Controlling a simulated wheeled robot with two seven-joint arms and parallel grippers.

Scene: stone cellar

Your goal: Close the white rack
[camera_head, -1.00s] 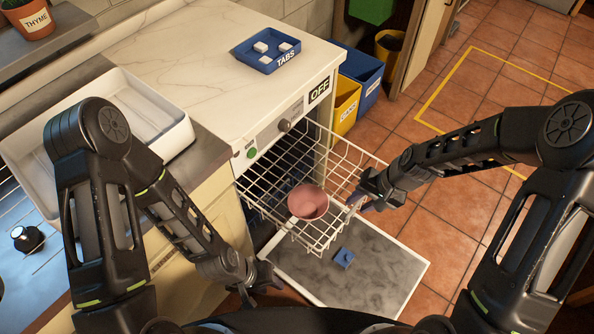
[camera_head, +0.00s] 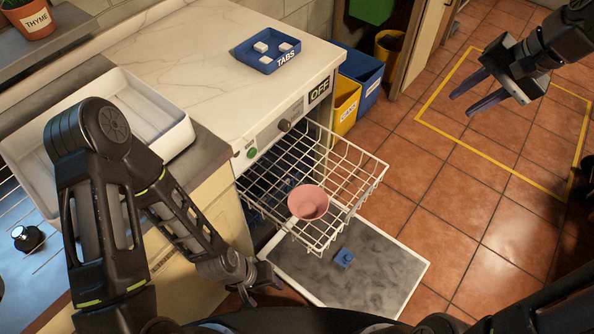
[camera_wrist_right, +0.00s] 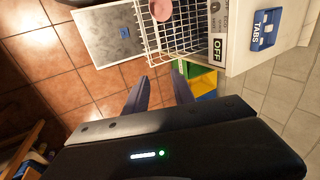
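The white rack (camera_head: 345,176) is a wire basket pulled out of the dishwasher, above its lowered door (camera_head: 375,275). A pink bowl (camera_head: 308,202) sits in the rack near its front left. The rack also shows in the right wrist view (camera_wrist_right: 180,40), at the top, with part of the bowl (camera_wrist_right: 161,9). My right gripper (camera_head: 463,104) is open and empty, up and to the right of the rack and clear of it. Its two fingers (camera_wrist_right: 158,92) are apart in the right wrist view. My left gripper (camera_head: 262,290) is low, left of the lowered door; its fingertips are too small to read.
A blue piece (camera_head: 344,257) lies on the lowered door. A blue tray of tabs (camera_head: 267,50) sits on the white counter. Yellow (camera_head: 345,105) and blue (camera_head: 362,75) bins stand right of the dishwasher. The tiled floor to the right is open.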

